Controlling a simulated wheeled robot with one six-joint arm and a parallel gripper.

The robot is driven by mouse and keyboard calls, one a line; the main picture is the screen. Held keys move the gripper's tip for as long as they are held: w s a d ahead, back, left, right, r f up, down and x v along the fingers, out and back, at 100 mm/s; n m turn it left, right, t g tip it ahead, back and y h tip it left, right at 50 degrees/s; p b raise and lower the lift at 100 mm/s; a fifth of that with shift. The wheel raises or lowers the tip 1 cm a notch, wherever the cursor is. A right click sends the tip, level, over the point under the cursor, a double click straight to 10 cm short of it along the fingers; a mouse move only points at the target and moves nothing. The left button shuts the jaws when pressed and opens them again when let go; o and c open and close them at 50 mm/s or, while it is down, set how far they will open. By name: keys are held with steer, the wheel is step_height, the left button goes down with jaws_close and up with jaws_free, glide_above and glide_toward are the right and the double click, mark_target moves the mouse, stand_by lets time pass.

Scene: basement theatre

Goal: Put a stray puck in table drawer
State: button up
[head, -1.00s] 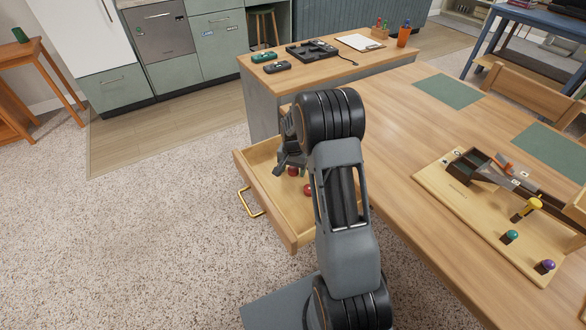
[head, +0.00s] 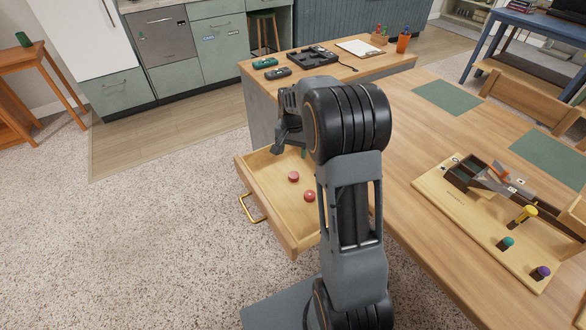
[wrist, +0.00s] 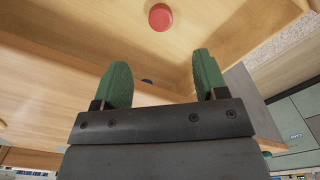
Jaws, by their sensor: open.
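The table drawer (head: 269,208) is pulled out from the wooden table, its brass handle (head: 252,207) facing left. Two round red pucks lie on its floor, one farther back (head: 293,176) and one nearer (head: 309,196). The wrist view shows one red puck (wrist: 160,17) beyond the fingertips, apart from them. My gripper (wrist: 163,75) is open, with its green fingers spread and no puck between them. In the head view it hangs above the drawer's back end, and my arm hides part of the drawer's right side. A small dark thing (wrist: 147,81) shows beyond the fingers, too small to identify.
The wooden table (head: 415,165) carries a wooden game board (head: 440,190) with teal, purple and yellow pieces. A counter (head: 330,72) behind holds a black device, dark and green items, a clipboard and an orange cup. Carpet to the drawer's left is clear.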

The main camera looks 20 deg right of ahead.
steer(key=s+a+r+n+t, duration=0.1)
steer(key=s+a+r+n, duration=0.1)
steer(key=s, duration=0.5)
steer(key=s+a+r+n+t, duration=0.1)
steer(key=s+a+r+n, duration=0.2)
steer(key=s, duration=0.4)
steer(key=s+a+r+n, duration=0.2)
steer(key=s+a+n, duration=0.1)
steer(key=s+a, duration=0.2)
steer(key=shift+s+r+t, duration=0.15)
steer(key=shift+s+t, duration=0.25)
steer(key=shift+s, duration=0.6)
step_height(320, 180, up, 15)
steer(key=p, duration=1.3)
steer(key=shift+s+a+t+p, duration=0.2)
steer(key=shift+a+t+p, duration=0.05)
steer(key=shift+t+p, duration=0.1)
